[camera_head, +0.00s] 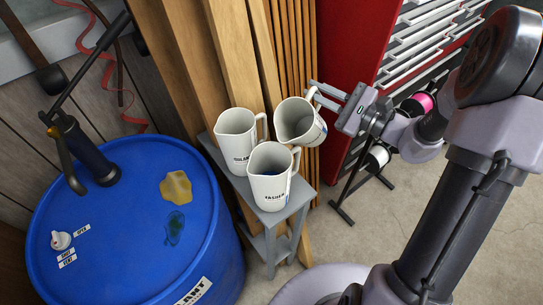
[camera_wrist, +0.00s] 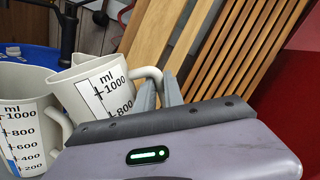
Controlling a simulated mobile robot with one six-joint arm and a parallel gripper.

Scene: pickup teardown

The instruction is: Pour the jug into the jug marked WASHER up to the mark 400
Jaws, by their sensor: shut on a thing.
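The jug marked WASHER (camera_head: 270,183) stands upright on a small grey stand, with some blue liquid inside. In the wrist view, a white jug (camera_wrist: 24,110) at the left has an ml scale, with a blue strip low on it near 200 to 400; the exact level is hard to read. My gripper (camera_head: 316,92) is shut on the handle of another white jug (camera_head: 299,123). It holds this jug tilted, mouth toward the WASHER jug, above the stand's right side. The held jug's scale shows 1000 and 800 in the wrist view (camera_wrist: 92,100); its contents and any stream are not clear.
A third white jug (camera_head: 235,139), its label partly readable, stands behind the WASHER jug on the grey stand (camera_head: 273,216). A blue drum (camera_head: 130,235) with a hand pump is at the left. Wooden boards (camera_head: 228,65) lean behind. A red tool cabinet (camera_head: 347,45) stands at the right.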

